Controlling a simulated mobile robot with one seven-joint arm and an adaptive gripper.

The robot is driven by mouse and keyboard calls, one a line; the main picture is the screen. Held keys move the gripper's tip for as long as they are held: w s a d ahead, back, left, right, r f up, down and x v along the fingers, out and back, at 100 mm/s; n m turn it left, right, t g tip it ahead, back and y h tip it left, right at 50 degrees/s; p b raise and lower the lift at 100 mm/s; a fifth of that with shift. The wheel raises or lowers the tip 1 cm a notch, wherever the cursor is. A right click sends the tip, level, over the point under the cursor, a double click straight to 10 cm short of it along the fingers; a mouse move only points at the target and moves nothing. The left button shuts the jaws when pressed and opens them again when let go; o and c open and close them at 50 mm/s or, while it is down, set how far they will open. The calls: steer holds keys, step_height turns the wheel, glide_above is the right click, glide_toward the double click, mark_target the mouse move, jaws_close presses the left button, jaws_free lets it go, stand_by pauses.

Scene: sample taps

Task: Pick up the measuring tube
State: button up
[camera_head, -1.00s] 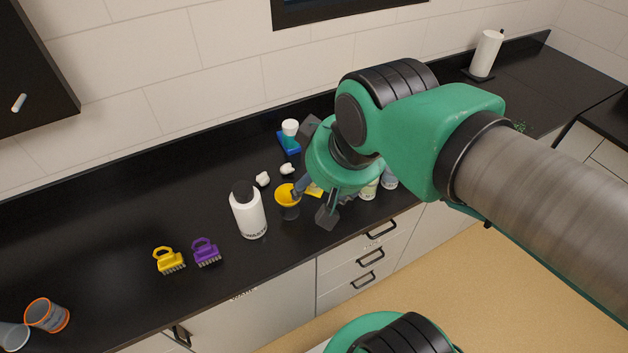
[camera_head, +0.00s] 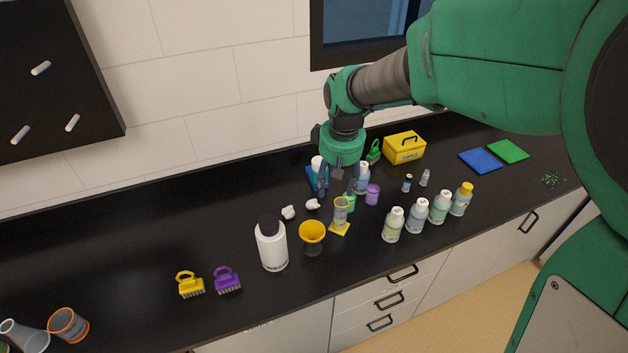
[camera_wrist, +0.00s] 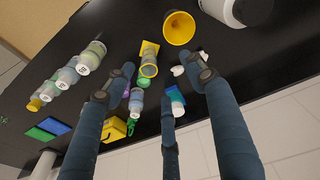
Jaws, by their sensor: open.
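The measuring tube (camera_head: 340,212) is a clear, amber-tinted cylinder standing upright on a yellow square base, near the middle of the black counter. In the wrist view the measuring tube (camera_wrist: 149,66) shows ahead of the fingers, at the upper middle. My gripper (camera_head: 339,188) is over the counter just behind and above the tube in the head view. Its fingers (camera_wrist: 162,78) are spread with nothing between them, and the tube appears apart from them. A green-capped bottle and a blue-and-white item stand partly hidden behind the fingers.
A yellow funnel (camera_head: 312,233) and a white wash bottle (camera_head: 271,246) stand left of the tube. Several capped bottles (camera_head: 417,216) stand right, with a purple cup (camera_head: 372,195) nearer. A yellow box (camera_head: 404,148) is at the back. The front counter strip is mostly clear.

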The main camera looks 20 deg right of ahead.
steer(key=n+g, duration=0.1)
steer(key=g, duration=0.1)
glide_above(340, 212)
steer(key=w+d, duration=0.1)
steer(key=w, duration=0.1)
step_height(340, 212, down, 14)
steer(key=shift+s+r+p, duration=0.1)
steer(key=shift+p, duration=0.35)
steer(key=shift+f+b, duration=0.45)
steer(key=shift+f, duration=3.85)
steer(key=shift+d+f+b, duration=0.1)
steer(key=shift+f+b, duration=0.35)
steer(key=shift+f, duration=2.15)
steer(key=c, duration=1.2)
